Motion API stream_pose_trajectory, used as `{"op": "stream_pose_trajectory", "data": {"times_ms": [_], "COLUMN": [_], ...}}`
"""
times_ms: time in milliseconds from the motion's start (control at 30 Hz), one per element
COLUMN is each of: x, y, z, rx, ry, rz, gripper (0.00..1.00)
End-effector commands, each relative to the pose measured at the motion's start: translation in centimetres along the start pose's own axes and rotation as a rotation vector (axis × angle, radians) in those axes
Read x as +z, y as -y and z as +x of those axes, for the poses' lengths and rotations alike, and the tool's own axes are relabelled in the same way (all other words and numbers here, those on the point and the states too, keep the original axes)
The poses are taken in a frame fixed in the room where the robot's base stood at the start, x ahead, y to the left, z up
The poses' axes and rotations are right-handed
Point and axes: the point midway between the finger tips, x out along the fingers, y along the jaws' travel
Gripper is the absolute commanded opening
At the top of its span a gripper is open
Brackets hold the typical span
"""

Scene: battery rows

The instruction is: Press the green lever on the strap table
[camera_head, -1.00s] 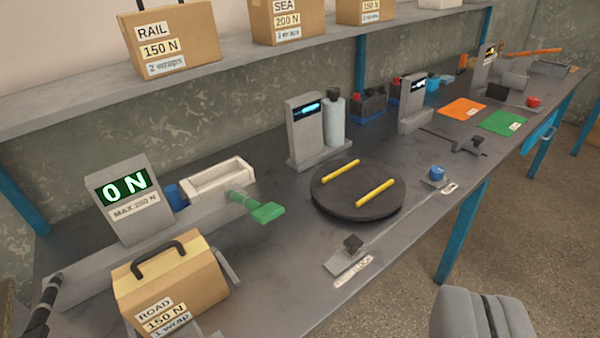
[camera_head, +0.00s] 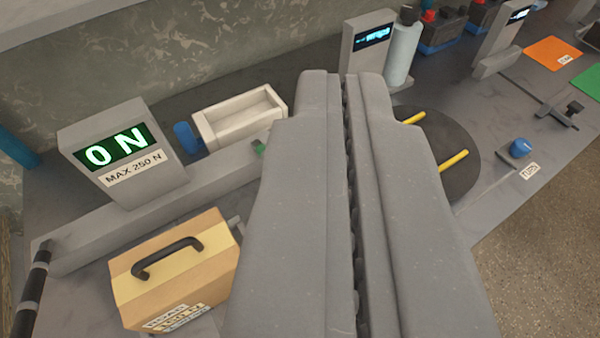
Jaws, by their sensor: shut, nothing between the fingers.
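My gripper (camera_head: 342,78) is shut and empty. It fills the middle of the view, above the strap table (camera_head: 215,175), its tips pointing toward the back. Whether it touches the lever cannot be seen. The grey display box (camera_head: 122,152) at the left reads 0 N, with a MAX 250 N label.
A cardboard case (camera_head: 175,270) with a black handle stands in front of the display. A dark round turntable (camera_head: 462,185) with yellow bars is at the right, with a blue knob (camera_head: 520,148) beyond it. A grey post with a small screen (camera_head: 366,45) stands behind.

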Motion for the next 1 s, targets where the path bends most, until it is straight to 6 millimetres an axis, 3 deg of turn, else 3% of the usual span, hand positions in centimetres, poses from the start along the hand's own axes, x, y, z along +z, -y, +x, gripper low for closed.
{"op": "stream_pose_trajectory", "data": {"times_ms": [367, 600, 1000], "x": [-0.4, -0.4, 2.6], "y": [-0.1, 0.3, -0.4], "z": [0.8, 5.0, 10.9], "rx": [-0.007, -0.052, -0.196], "ry": [0.032, 0.198, 0.516], "rz": [-0.014, -0.086, -0.239], "gripper": [0.0, 0.0, 0.0]}}
